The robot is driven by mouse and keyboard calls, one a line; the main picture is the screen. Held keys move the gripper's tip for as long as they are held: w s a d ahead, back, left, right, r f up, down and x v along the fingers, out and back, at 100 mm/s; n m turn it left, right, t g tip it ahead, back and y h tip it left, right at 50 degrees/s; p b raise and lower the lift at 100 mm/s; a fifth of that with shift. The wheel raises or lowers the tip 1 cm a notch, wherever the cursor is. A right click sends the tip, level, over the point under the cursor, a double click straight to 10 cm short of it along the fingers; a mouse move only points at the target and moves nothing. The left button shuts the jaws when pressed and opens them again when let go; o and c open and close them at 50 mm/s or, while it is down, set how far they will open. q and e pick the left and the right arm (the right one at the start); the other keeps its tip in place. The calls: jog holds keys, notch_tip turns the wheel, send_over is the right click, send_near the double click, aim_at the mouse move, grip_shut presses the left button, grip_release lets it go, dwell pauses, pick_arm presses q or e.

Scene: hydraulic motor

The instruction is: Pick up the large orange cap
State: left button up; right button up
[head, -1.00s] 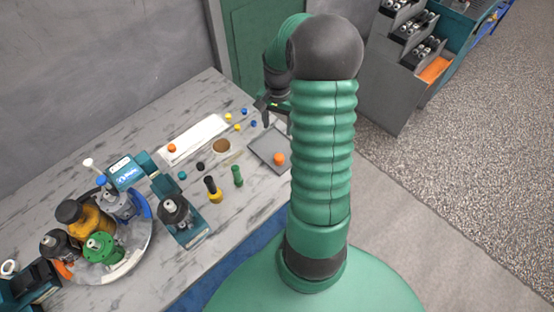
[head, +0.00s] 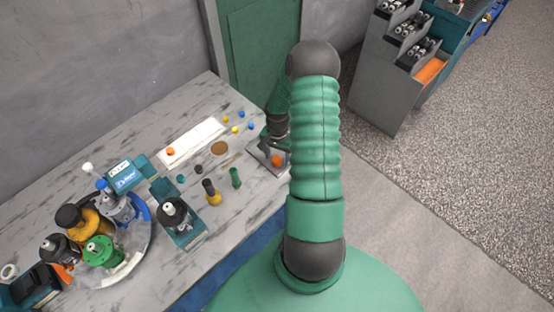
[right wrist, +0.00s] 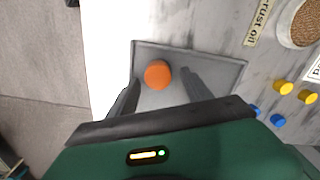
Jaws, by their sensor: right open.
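A large orange cap (head: 277,161) lies on a grey tray (head: 257,149) near the right edge of the table. It also shows in the right wrist view (right wrist: 158,74), on the grey tray (right wrist: 222,69) there. My right gripper (head: 273,141) is over the tray beside the cap. In the right wrist view its open fingers (right wrist: 158,88) lie on either side of the cap, apart from it. A smaller-looking orange cap (head: 170,151) lies on a white strip. My left gripper does not show.
Several small yellow and blue caps (right wrist: 278,120) lie beside the tray. A brown round dish (head: 219,148), a green cylinder (head: 235,177) and a yellow-black bottle (head: 211,192) stand nearby. A round tray of motor parts (head: 134,262) is at the left.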

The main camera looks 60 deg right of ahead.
jog(key=shift+a, duration=0.2)
jog(key=shift+c, duration=1)
jog(key=shift+d, duration=0.1)
grip_shut()
